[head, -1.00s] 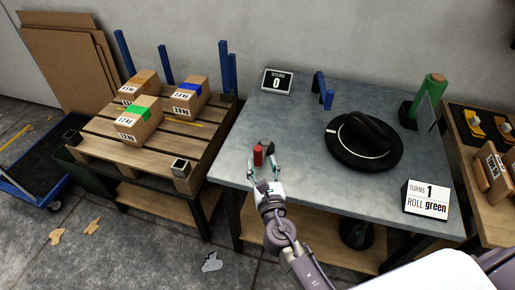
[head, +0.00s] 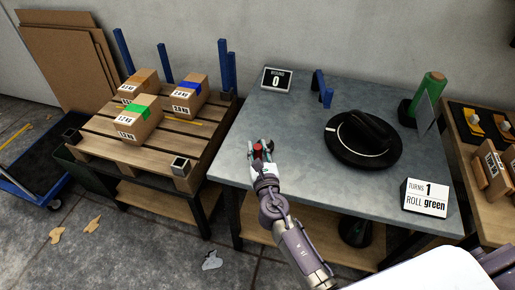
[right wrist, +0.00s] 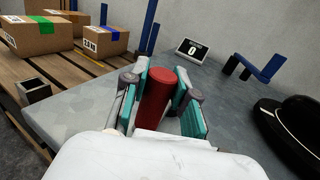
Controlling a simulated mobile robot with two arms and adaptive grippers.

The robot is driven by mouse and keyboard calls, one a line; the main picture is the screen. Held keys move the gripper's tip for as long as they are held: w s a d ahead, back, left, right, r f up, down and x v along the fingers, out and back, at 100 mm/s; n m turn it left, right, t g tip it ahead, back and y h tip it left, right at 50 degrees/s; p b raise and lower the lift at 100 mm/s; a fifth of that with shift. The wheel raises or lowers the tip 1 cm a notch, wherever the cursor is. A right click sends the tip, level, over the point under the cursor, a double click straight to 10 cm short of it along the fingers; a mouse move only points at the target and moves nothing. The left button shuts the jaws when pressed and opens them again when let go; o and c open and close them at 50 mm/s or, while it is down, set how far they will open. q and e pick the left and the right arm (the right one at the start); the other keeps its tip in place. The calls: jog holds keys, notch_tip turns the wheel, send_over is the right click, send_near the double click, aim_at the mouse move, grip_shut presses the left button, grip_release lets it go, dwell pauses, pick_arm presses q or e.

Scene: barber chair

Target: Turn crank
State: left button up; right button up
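The crank's upright red handle (head: 257,151) stands near the left front part of the grey table, with a small grey part beside it. My right gripper (head: 260,148) reaches it from the front. In the right wrist view the red handle (right wrist: 155,100) stands between the two teal-padded fingers (right wrist: 160,88), one on each side. The fingertips are very close to the handle, but I cannot tell whether both touch it. The handle's foot is hidden behind my wrist. A sign (head: 427,198) reads "TURNS 1, ROLL green". My left gripper is not in view.
A black round turntable (head: 350,155) stands right of the crank. A "ROUND 0" sign (head: 276,79), blue bracket (head: 323,90) and green roll (head: 430,92) are farther back. A pallet (head: 100,150) with taped boxes stands left. Bare table (head: 290,125) lies around the crank.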

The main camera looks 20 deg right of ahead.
grip_shut()
